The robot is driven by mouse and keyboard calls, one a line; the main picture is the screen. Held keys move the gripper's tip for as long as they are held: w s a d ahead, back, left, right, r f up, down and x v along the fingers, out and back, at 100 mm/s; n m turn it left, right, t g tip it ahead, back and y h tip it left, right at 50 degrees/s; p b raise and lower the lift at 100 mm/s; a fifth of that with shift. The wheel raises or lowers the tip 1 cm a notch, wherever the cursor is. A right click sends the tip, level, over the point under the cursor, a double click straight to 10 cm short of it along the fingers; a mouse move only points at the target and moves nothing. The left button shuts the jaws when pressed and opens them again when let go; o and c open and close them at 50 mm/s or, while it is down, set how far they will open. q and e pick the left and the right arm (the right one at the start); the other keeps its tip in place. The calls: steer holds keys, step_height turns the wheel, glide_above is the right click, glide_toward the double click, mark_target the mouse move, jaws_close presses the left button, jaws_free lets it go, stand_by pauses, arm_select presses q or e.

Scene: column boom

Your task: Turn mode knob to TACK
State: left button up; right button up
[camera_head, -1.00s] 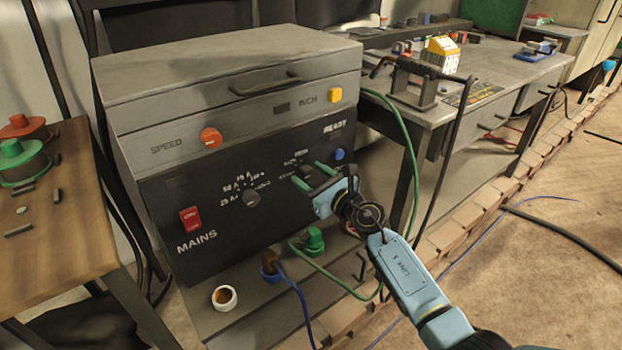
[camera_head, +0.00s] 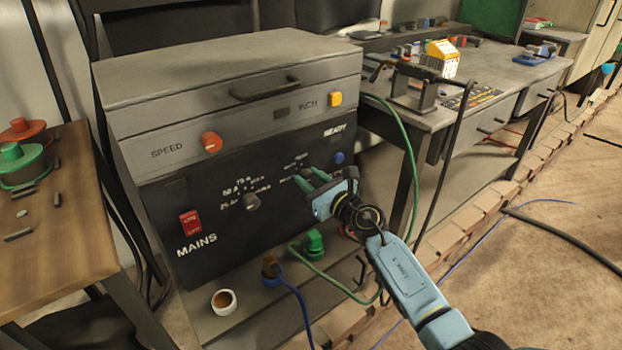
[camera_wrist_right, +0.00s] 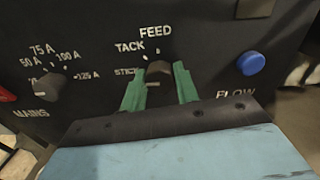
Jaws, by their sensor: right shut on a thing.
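The dark mode knob (camera_wrist_right: 159,70) sits on the black front panel, with the words STICK, TACK and FEED around its left and top in the right wrist view. My right gripper (camera_wrist_right: 159,84) has its two green fingers on either side of the knob and is shut on it. In the head view my right gripper (camera_head: 312,179) reaches the panel from the lower right and hides most of the knob. Which word the knob points at I cannot tell. My left gripper is not in view.
The current knob (camera_head: 252,202) is left of the mode knob. A blue button (camera_head: 338,158) is to its right. An orange speed knob (camera_head: 211,142), a yellow inch button (camera_head: 335,99) and a red mains switch (camera_head: 189,223) are on the machine. Plugs and cables are below.

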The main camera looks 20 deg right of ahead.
steer(key=shift+m, duration=0.3)
steer(key=shift+m+p, duration=0.4)
steer(key=shift+m, duration=0.2)
steer(key=m, duration=0.2)
steer(key=shift+m+p, duration=0.3)
steer(key=shift+p, duration=0.05)
arm_select(q)
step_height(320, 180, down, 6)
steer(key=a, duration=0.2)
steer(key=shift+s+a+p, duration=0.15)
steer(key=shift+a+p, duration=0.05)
steer(key=shift+p, duration=0.2)
arm_select(e)
steer(key=shift+m, duration=2)
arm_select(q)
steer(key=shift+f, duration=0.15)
arm_select(e)
steer(key=o, duration=1)
steer(key=shift+c, duration=0.2)
